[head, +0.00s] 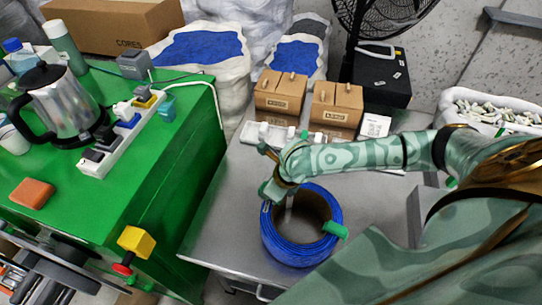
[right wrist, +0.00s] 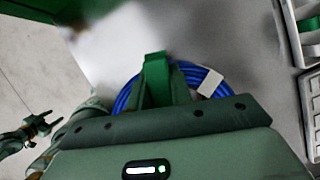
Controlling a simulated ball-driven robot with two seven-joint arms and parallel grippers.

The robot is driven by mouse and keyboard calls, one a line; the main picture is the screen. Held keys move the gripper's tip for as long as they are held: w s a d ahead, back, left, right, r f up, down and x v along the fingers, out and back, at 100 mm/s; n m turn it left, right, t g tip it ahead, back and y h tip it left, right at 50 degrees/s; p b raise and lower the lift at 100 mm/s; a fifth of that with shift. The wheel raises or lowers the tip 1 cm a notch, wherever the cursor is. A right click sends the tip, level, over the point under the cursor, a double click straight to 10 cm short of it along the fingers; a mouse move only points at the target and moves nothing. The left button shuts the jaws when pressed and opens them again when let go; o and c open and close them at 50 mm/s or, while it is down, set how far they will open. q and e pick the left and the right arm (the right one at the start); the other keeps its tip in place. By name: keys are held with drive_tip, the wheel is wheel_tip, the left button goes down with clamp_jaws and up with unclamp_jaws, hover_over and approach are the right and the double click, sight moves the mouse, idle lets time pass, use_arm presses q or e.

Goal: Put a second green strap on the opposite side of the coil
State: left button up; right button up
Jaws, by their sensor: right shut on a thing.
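The blue cable coil (head: 268,240) lies flat on the grey table. One green strap (head: 335,229) is on its right side in the head view. My right gripper (head: 288,198) reaches down at the coil's upper left side, across from that strap. In the right wrist view its fingers (right wrist: 156,70) come together on a small green piece, which looks like a second green strap (right wrist: 155,57). The fingers hide part of the coil (right wrist: 122,98), and I cannot tell whether the piece touches the cable. My left gripper is not seen in the head view.
Cardboard boxes (head: 279,92) and small white items stand behind the coil on the table (head: 222,225). A white bin of pale parts (head: 490,108) is at the right. A green workbench (head: 160,150) with a kettle (head: 62,100) and power strip (head: 122,135) stands left. Table left of the coil is clear.

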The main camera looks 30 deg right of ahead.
drive_tip(key=shift+f, duration=0.15)
drive_tip(key=shift+f+b, duration=0.4)
drive_tip(key=shift+f, duration=0.25)
drive_tip(key=shift+r, duration=0.1)
drive_tip(key=shift+r, duration=0.15)
drive_tip(key=shift+r+p, duration=0.5)
drive_tip(key=shift+p, duration=0.35)
drive_tip(key=shift+f, duration=0.5)
idle(0.7)
drive_tip(key=o, duration=1.2)
drive_tip(key=shift+c, duration=0.2)
